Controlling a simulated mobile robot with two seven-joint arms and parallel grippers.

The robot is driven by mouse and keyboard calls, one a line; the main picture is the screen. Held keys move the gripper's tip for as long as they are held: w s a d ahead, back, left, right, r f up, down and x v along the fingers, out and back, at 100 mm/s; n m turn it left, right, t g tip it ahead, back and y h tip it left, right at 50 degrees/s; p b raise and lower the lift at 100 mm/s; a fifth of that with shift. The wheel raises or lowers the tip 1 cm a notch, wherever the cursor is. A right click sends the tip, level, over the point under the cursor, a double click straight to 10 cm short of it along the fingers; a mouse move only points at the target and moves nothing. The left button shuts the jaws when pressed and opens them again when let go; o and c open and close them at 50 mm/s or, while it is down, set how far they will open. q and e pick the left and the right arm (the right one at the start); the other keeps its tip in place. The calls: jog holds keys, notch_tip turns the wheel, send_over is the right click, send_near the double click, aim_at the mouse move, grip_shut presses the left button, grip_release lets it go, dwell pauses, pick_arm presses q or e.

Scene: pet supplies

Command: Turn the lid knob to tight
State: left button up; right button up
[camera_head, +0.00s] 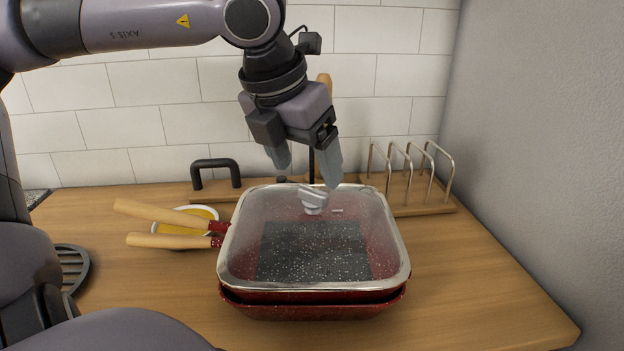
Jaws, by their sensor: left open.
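A clear glass lid (311,283) with a metal rim lies over red speckled pans (310,310) on the counter. The grey lid knob (313,199) stands near the back of the lid; small markings beside it are too small to read. My left gripper (308,174) is open and points down just above and behind the knob, with its pale fingers spread apart. It looks empty, and the fingers appear clear of the knob. My right gripper is not in view.
Two wooden handles (165,213) stick out left of the pans, over a yellow dish (199,213). A wooden rack with metal loops (408,207) stands at the back right. A black handle (216,163) is at the back left. Counter (470,290) is free at right.

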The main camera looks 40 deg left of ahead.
aim_at(314, 189)
pick_arm(q)
jog(key=shift+x, duration=2.35)
jog(key=c, duration=1.1)
jog(key=shift+o, duration=0.3)
